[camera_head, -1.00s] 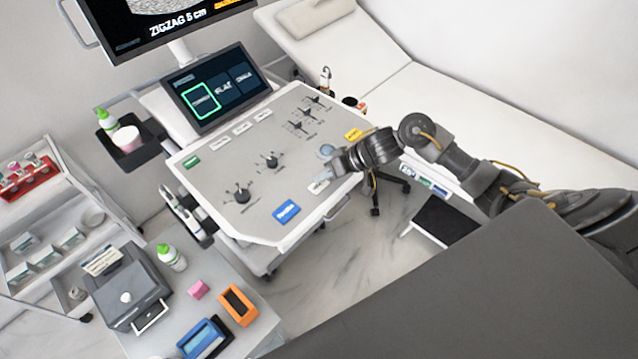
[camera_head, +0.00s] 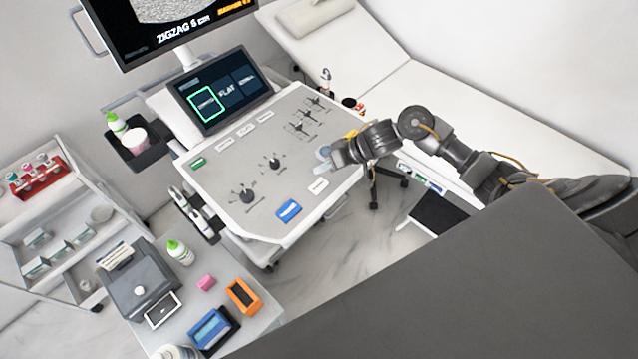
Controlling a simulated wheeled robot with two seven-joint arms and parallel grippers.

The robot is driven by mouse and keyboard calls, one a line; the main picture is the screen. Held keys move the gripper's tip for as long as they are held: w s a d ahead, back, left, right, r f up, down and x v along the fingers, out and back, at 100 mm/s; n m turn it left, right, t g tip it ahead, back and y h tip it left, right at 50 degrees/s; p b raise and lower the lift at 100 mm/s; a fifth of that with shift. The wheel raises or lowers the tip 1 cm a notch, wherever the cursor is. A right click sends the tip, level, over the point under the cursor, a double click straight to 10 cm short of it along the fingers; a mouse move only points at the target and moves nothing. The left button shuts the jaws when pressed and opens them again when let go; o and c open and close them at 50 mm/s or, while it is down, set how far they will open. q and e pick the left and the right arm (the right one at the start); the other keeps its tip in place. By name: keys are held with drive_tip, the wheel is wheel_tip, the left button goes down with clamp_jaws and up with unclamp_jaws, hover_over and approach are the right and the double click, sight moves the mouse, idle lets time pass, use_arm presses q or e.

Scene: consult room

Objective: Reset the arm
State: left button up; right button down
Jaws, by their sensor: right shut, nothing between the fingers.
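My right arm (camera_head: 455,150) comes in from the right side of the head view. Its gripper (camera_head: 324,157) is shut and empty, over the right part of the white control panel (camera_head: 215,165). The fingertips point left, close to the panel's sliders and above a white label (camera_head: 317,187). I cannot tell whether they touch the panel. The arm partly hides a yellow label (camera_head: 351,135) at the panel's right edge. My left gripper is not in view.
A screen (camera_head: 213,90) stands behind the panel, under a larger monitor (camera_head: 170,25). A white couch (camera_head: 450,95) lies right.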

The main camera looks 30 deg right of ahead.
idle(0.5)
